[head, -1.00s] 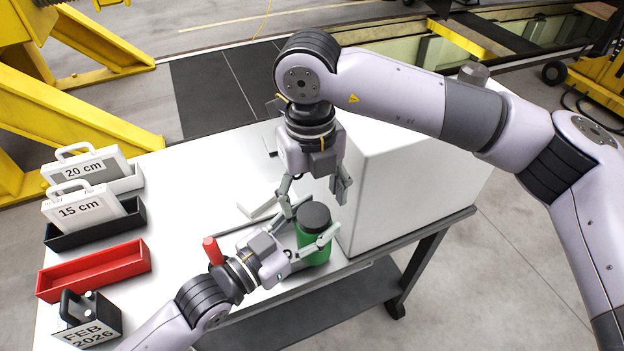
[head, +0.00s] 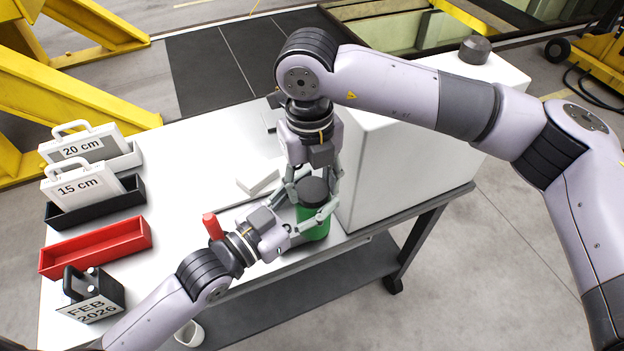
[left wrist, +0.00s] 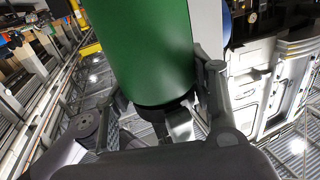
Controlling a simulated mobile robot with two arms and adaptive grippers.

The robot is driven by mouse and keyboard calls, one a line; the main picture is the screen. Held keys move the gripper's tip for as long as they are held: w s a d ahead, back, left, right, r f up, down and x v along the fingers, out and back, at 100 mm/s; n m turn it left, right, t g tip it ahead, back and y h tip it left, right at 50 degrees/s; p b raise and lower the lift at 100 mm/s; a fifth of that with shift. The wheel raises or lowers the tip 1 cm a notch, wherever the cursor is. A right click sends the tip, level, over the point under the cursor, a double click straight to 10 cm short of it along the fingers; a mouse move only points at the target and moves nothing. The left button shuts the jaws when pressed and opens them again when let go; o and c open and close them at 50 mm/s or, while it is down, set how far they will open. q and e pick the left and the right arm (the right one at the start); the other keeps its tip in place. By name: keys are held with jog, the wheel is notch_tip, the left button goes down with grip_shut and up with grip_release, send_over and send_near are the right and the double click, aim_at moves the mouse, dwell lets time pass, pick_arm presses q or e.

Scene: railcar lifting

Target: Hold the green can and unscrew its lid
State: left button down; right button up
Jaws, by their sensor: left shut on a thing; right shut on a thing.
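The green can (head: 316,225) stands upright near the front edge of the white table, its dark grey lid (head: 314,187) on top. The lid's threads are hidden.
A large white box (head: 385,175) stands close to the right of the can.

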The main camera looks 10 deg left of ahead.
jog(key=c, duration=0.6)
jog(key=shift+o, duration=0.2)
jog(key=n, duration=0.3)
jog(key=o, duration=1.3)
jog(key=shift+r, duration=0.1)
